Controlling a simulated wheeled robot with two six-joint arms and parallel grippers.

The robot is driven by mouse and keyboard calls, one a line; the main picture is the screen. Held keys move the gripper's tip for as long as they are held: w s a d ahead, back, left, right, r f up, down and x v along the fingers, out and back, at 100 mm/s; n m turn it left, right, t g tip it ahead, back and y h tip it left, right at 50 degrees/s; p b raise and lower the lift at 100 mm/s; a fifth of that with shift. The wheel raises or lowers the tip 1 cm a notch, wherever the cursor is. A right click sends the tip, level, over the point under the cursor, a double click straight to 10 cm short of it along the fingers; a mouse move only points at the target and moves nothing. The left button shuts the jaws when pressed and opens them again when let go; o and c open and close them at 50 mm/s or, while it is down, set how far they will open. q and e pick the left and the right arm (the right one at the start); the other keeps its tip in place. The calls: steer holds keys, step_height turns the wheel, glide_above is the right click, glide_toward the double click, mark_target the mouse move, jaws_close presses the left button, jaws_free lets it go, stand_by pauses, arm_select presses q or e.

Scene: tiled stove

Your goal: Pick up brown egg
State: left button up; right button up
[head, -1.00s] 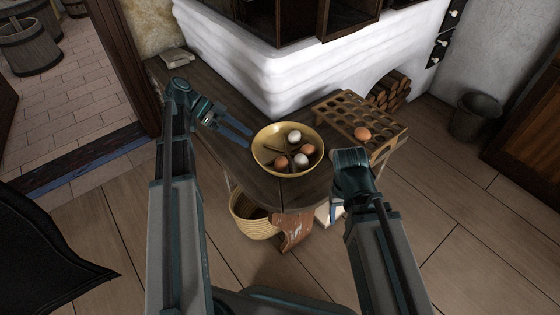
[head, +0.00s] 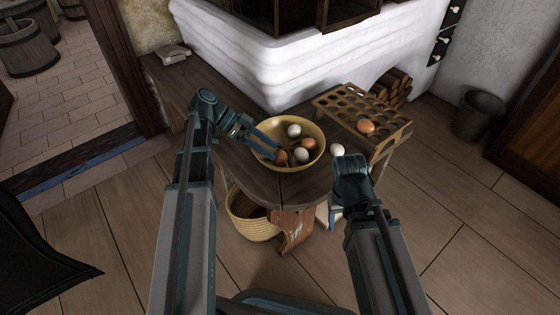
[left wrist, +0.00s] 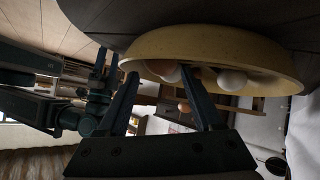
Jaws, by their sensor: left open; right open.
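Two brown eggs lie in the yellow bowl (head: 262,131) on the dark table: a front-left one (head: 281,158) and a right one (head: 309,143). Two white eggs (head: 294,131) lie among them. Another brown egg (head: 366,127) sits in the wooden egg rack (head: 387,142). My left gripper (head: 277,150) is open, its fingers reaching over the bowl's left rim close to the front-left brown egg. In the left wrist view the open fingers (left wrist: 165,80) reach the bowl rim (left wrist: 230,48), with eggs partly visible beyond. My right gripper (head: 334,208) points down at the table's right edge.
A white egg (head: 337,150) shows just beyond my right wrist. A wicker basket (head: 252,217) stands below the table's front. The white stove (head: 240,62) rises behind, with firewood (head: 390,88) in its niche. A bucket (head: 478,115) stands on the right floor.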

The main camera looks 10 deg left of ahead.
arm_select(q)
steer(key=b+x, duration=0.1)
steer(key=x, duration=0.2)
steer(key=shift+f, duration=0.2)
steer(key=shift+r, duration=0.1)
arm_select(e)
steer(key=shift+f, duration=0.95)
arm_select(q)
steer(key=c, duration=0.6)
step_height(320, 180, up, 10)
steer(key=p, duration=1)
arm_select(e)
step_height(320, 180, up, 10)
steer(key=shift+d, duration=0.15)
